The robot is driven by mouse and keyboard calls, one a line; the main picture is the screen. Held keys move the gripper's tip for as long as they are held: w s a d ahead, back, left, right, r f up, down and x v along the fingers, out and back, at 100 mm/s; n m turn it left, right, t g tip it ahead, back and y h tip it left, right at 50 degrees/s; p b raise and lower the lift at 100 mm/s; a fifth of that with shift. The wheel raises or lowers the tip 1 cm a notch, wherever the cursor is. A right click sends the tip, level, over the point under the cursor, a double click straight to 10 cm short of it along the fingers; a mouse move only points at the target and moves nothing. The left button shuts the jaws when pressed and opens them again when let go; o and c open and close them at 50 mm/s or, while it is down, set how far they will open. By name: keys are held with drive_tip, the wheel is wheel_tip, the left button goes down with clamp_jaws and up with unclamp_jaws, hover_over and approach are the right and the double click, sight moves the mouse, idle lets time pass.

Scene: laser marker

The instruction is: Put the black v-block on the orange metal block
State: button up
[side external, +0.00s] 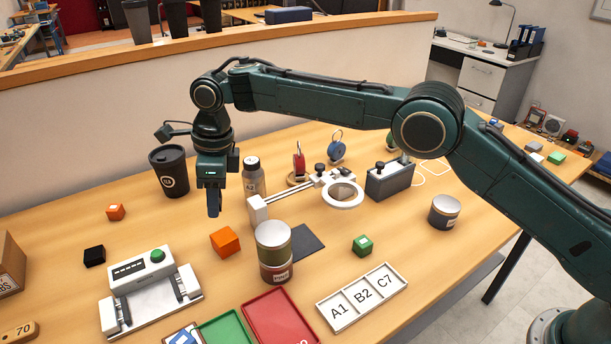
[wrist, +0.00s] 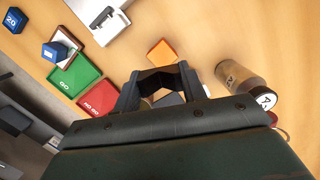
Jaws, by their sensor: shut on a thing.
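My gripper (side external: 213,203) points down above the table, up and slightly left of the larger orange block (side external: 225,242), with a gap between them. In the wrist view my gripper (wrist: 160,82) is shut on a dark piece, the black v-block (wrist: 156,78), held between the fingers. In the side view the fingers hide most of it. The orange block also shows in the wrist view (wrist: 161,52), just beyond the held piece, with its visible top bare. A smaller orange cube (side external: 115,212) with a pale mark lies farther left.
A black cup (side external: 170,172) and a bottle (side external: 253,177) stand behind my gripper. Stacked tins (side external: 274,250) stand right of the orange block. Red (side external: 280,318) and green trays lie in front.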

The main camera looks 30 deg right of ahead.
sight(221, 236)
drive_tip(key=shift+f, duration=1.8)
drive_tip(key=shift+f, duration=0.1)
drive_tip(key=shift+f, duration=1.9)
drive_tip(key=shift+f, duration=0.1)
drive_tip(key=o, duration=1)
drive_tip(key=shift+c, duration=0.2)
drive_tip(key=shift+s+d+r, duration=0.1)
drive_tip(key=shift+d+r, duration=0.2)
drive_tip(key=shift+r, duration=1.7)
drive_tip(key=shift+s+d+r, duration=0.15)
drive_tip(key=shift+d+r, duration=0.1)
drive_tip(key=shift+r, duration=1.8)
drive_tip(key=shift+s+d+r, duration=0.1)
drive_tip(key=shift+d+r, duration=0.2)
drive_tip(key=shift+r, duration=1.7)
